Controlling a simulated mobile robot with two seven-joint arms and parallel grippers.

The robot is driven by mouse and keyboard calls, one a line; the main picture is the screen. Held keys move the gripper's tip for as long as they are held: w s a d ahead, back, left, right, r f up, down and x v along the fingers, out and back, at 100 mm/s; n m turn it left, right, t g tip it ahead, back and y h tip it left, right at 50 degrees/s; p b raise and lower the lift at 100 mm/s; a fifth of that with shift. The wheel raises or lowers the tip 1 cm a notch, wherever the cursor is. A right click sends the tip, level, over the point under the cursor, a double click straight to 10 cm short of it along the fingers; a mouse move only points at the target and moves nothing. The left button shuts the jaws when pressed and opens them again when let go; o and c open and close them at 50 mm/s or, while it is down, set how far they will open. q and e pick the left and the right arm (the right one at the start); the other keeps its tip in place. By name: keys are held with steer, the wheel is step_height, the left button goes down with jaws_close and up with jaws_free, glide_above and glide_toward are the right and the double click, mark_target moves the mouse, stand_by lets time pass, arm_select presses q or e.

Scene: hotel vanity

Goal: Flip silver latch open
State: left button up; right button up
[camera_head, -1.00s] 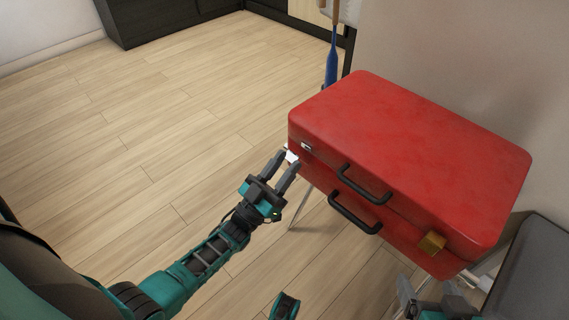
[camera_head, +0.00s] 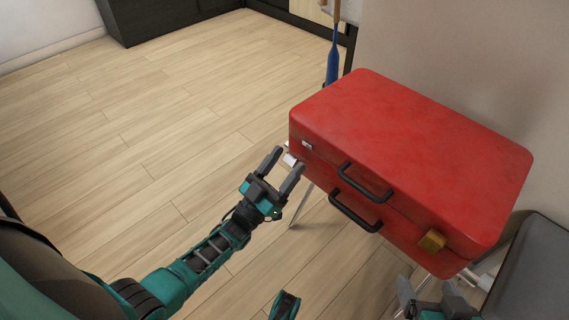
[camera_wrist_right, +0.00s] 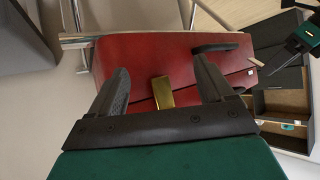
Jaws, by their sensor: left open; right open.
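A red case (camera_head: 410,150) stands closed on a stand. The silver latch (camera_head: 307,145) shows as a small plate near the left end of its front, and a pale silver piece (camera_head: 289,160) juts out just below and left of it. My left gripper (camera_head: 287,157) is open, with its fingertips around or right by that piece; contact cannot be told. A gold latch (camera_head: 432,241) sits at the right end of the front, also in the right wrist view (camera_wrist_right: 163,92). My right gripper (camera_wrist_right: 162,75) is open and empty, its fingers on either side of the gold latch in that view, apparently short of it.
Two black handles, an upper one (camera_head: 365,182) and a lower one (camera_head: 355,211), stick out between the latches. A grey padded seat (camera_head: 530,275) stands at the right, close to my right gripper. A wall is behind the case. The wooden floor (camera_head: 150,130) at left is clear.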

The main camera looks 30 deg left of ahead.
arm_select(q)
steer(key=v, duration=0.7)
steer(key=shift+f, duration=0.1)
stand_by(0.4)
